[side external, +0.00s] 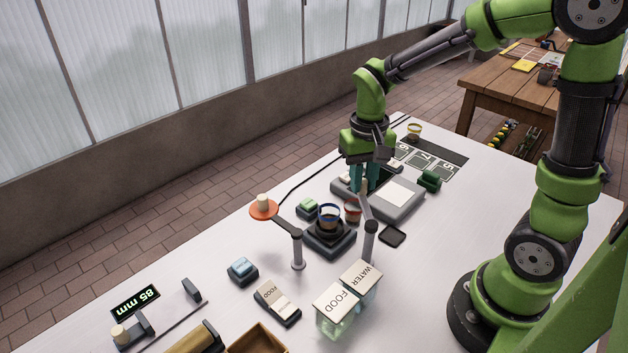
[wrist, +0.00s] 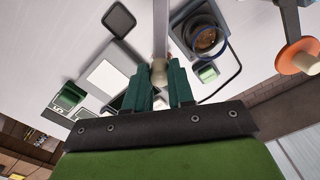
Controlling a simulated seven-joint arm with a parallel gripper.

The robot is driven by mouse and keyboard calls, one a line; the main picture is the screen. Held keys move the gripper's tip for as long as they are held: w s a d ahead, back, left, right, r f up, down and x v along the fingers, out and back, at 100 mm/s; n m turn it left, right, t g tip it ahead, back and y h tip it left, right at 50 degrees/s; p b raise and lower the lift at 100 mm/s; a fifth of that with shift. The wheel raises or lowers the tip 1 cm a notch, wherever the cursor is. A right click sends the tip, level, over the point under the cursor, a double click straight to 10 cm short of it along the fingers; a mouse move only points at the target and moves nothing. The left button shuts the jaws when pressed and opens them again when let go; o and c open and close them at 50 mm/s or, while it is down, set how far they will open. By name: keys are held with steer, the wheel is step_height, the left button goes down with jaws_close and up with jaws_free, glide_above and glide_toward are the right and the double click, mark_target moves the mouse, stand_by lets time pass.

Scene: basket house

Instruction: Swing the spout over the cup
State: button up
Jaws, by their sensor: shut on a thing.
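The spout is a grey swing arm (side external: 364,205) on a short post, right of the cup in the side view. In the wrist view its bar (wrist: 161,28) runs down to a cream knob (wrist: 158,73) between my fingers. My gripper (side external: 365,184) is shut on that knob. The cup (side external: 328,216), with a blue band, stands on a dark square base. In the wrist view the cup (wrist: 205,40) is right of the spout bar, with brown inside. The spout end is apart from the cup. The fingers partly hide the knob.
A second swing arm with an orange disc (side external: 263,208) stands left of the cup. A small red item (side external: 352,211) sits beside the cup. FOOD and WATER containers (side external: 347,297) stand in front. A grey panel (side external: 398,198) lies under my gripper.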

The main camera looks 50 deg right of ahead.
steer(key=shift+w+a, duration=0.5)
steer(key=shift+a, duration=0.35)
steer(key=shift+w+a, duration=0.45)
steer(key=shift+a, duration=0.35)
steer(key=a, duration=0.2)
steer(key=shift+w+a, duration=0.2)
steer(key=shift+a, duration=0.2)
steer(key=o, duration=1.6)
steer(key=shift+c, duration=0.2)
